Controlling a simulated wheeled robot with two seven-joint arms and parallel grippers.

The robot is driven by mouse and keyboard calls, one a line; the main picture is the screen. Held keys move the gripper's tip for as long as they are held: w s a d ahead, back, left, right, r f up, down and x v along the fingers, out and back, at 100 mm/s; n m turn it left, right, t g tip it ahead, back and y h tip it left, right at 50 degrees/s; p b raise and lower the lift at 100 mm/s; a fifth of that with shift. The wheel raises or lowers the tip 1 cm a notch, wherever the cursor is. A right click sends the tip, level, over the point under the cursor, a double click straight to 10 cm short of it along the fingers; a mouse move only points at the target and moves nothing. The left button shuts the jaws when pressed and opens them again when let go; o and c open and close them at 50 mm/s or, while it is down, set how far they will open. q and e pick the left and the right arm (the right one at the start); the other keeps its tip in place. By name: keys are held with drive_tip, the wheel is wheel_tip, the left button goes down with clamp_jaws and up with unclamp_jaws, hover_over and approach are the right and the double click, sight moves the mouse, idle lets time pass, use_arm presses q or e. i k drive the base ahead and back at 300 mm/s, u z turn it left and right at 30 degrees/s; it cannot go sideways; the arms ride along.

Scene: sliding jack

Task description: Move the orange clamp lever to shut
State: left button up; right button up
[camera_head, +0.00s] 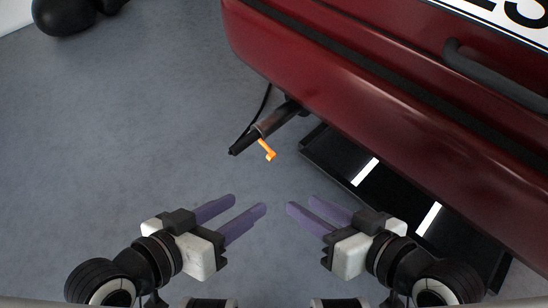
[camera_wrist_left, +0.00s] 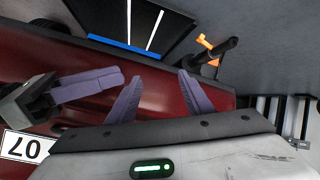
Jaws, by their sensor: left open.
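The orange clamp lever (camera_head: 267,150) sits on a dark tubular jack handle (camera_head: 270,124) that sticks out from under the red car. In the left wrist view the lever (camera_wrist_left: 209,47) shows at the upper right, beside the black end of the handle (camera_wrist_left: 229,46). My left gripper (camera_head: 250,204) is open and empty, below and a little left of the lever, apart from it. Its purple fingers (camera_wrist_left: 155,84) also show in the left wrist view. My right gripper (camera_head: 300,202) has its purple fingers apart, with nothing between them, below and right of the lever.
The red car (camera_head: 370,90) fills the upper right, with a black grab bar (camera_head: 490,75) on it. A black panel with white strips (camera_head: 345,165) lies below the car. The grey floor (camera_head: 130,130) at the left is clear. A dark rounded object (camera_head: 65,15) is at the top left.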

sight(272, 155)
drive_tip(key=k, duration=0.45)
drive_tip(key=z, duration=0.5)
drive_tip(key=i, duration=0.9)
drive_tip(key=z, duration=0.25)
